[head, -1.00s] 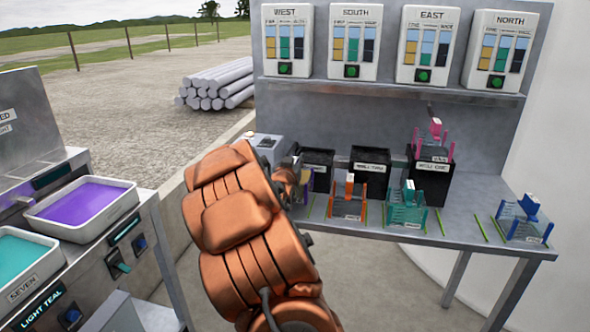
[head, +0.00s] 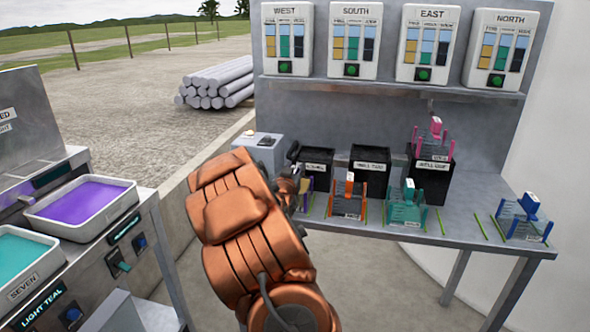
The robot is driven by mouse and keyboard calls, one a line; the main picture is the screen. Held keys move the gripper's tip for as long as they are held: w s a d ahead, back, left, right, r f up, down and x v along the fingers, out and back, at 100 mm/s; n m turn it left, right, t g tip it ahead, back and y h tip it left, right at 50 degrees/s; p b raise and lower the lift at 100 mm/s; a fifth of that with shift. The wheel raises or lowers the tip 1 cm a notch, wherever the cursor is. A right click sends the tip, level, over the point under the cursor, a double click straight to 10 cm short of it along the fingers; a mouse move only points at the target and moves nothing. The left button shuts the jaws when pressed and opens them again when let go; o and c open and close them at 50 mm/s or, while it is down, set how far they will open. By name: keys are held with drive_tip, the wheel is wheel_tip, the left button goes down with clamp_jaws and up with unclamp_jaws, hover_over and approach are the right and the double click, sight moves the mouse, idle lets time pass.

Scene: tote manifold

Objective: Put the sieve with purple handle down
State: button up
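The sieve with purple handle is mostly hidden behind my copper arm; a small purple and tan part (head: 306,186) shows at the left of the grey bench, just right of the arm. My gripper (head: 294,157) shows only as a dark bit past the arm's end, in front of the left black box. Its fingers are too small and covered to tell whether they are open or shut, or whether they touch the sieve.
An orange-handled sieve (head: 347,203), a teal one (head: 407,212) and a blue one (head: 525,222) stand along the bench (head: 460,225) between green strips. A pink one (head: 432,146) sits on the right black box (head: 432,182). Purple (head: 85,203) and teal trays are at left.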

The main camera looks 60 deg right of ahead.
drive_tip(key=shift+o, duration=0.7)
drive_tip(key=shift+r, duration=0.15)
drive_tip(key=b+v, duration=0.4)
drive_tip(key=v, duration=0.8)
drive_tip(key=shift+b, duration=0.4)
